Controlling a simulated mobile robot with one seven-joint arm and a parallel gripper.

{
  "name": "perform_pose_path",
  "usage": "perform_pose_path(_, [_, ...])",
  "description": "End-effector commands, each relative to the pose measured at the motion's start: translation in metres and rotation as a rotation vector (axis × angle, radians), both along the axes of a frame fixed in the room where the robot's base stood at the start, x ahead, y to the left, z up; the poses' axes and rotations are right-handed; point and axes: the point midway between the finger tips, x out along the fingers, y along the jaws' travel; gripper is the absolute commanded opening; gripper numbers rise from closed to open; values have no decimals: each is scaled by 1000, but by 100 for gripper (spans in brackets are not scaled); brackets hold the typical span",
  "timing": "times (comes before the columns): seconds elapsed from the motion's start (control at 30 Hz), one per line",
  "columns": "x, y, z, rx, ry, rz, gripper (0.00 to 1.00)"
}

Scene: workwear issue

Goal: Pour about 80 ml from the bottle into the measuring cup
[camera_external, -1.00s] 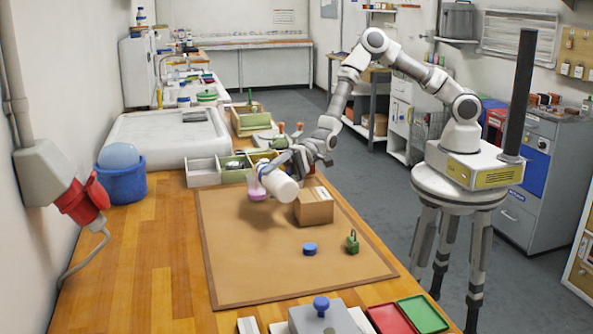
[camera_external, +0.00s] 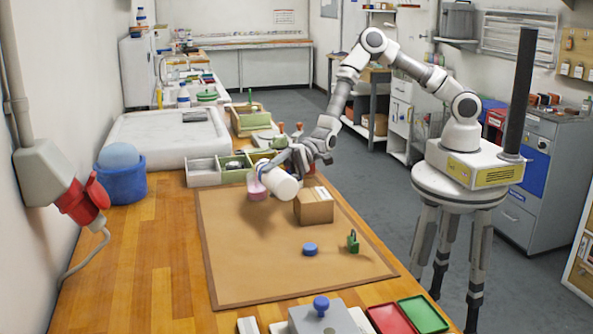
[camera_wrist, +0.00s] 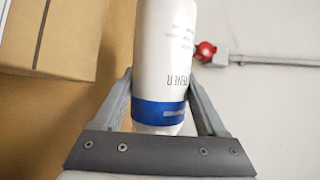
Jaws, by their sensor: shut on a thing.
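A white bottle (camera_external: 282,186) is held in my gripper (camera_external: 288,162) above the brown mat, tilted well over. In the wrist view the bottle (camera_wrist: 166,45) shows dark lettering and a blue band, and the fingers of my gripper (camera_wrist: 160,98) close on it from both sides. A pinkish, see-through cup (camera_external: 256,190), apparently the measuring cup, is just left of the bottle and partly hidden by it. The bottle's upper left end is close to the cup's top. I cannot see a stream or the liquid level.
A cardboard box (camera_external: 314,208) stands right beside the bottle; it also shows in the wrist view (camera_wrist: 55,35). A blue knob-like piece (camera_external: 310,249) and a green padlock (camera_external: 352,242) lie on the mat (camera_external: 240,275). Open bins (camera_external: 203,172) stand behind. The mat's front left is clear.

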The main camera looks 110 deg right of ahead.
Motion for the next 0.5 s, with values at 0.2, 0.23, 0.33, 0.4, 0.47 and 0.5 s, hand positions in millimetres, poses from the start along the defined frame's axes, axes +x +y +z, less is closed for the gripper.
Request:
perform_pose_path(0.2, [0, 0, 2, 9, 0, 0, 0])
perform_pose_path(0.23, [0, 0, 2, 10, 0, -1, 0])
perform_pose_path(0.33, [0, 0, 2, 13, 1, 0, 0])
perform_pose_path(0.4, [0, 0, 2, 14, 0, 0, 0])
perform_pose_path(0.47, [0, 2, -4, -12, -6, 2, 0])
perform_pose_path(0.5, [0, 4, -12, -56, -14, 5, 0])
